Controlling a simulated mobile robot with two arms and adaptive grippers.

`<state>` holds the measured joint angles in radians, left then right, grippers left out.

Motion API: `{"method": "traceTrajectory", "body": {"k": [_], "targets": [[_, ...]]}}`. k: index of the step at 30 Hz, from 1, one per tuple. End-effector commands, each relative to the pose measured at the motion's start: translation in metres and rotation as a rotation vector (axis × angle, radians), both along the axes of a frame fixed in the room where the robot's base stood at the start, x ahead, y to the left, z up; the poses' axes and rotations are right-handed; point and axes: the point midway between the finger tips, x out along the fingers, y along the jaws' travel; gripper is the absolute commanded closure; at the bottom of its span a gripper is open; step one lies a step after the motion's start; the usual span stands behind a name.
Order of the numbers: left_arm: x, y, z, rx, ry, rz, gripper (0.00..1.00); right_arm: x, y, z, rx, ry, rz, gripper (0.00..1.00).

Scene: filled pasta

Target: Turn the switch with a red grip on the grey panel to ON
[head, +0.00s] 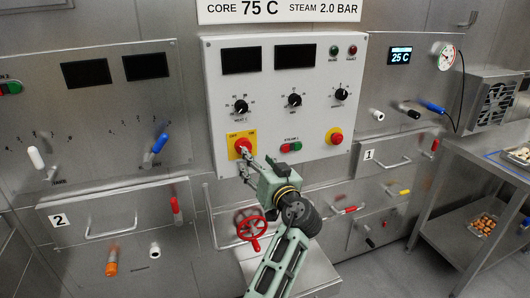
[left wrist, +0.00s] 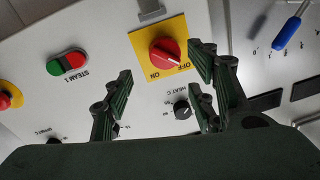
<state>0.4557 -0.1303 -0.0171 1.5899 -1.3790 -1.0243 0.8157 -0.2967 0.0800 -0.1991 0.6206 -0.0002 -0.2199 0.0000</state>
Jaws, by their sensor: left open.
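The red-grip switch (head: 242,146) sits on a yellow plate at the lower left of the light grey panel (head: 308,140). In the left wrist view the red grip (left wrist: 165,51) is seen close up and turned over, with OFF and ON marked on the yellow plate (left wrist: 141,44). I cannot tell for certain which mark it points to. My left gripper (head: 248,165) is just below and in front of the switch. Its fingers (left wrist: 162,72) are open and empty, spread either side of the grip in the picture, apparently short of it. My right gripper is not in view.
Nearby on the panel are a green and red STEAM 1 button pair (head: 291,147), a red emergency-style button (head: 335,137) and black dials such as HEAT C (head: 240,107). A red handwheel (head: 251,226) is below. A steel table (head: 478,165) stands at the right.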

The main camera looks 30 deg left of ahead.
Motion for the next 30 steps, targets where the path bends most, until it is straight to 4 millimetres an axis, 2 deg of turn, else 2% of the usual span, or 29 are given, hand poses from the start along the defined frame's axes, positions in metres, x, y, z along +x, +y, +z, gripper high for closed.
{"method": "traceTrajectory", "body": {"k": [9,14,24,30], "targets": [[0.03,0.041,0.002,0.002,0.006,0.0,0.48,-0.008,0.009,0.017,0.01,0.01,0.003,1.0],[0.041,0.053,0.0,0.001,0.006,-0.003,0.48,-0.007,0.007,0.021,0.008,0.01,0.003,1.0],[0.044,0.057,-0.002,0.0,0.006,-0.004,0.48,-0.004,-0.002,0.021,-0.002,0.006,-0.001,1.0],[0.044,0.057,-0.002,0.0,0.006,-0.004,0.64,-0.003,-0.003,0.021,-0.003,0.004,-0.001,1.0]]}}
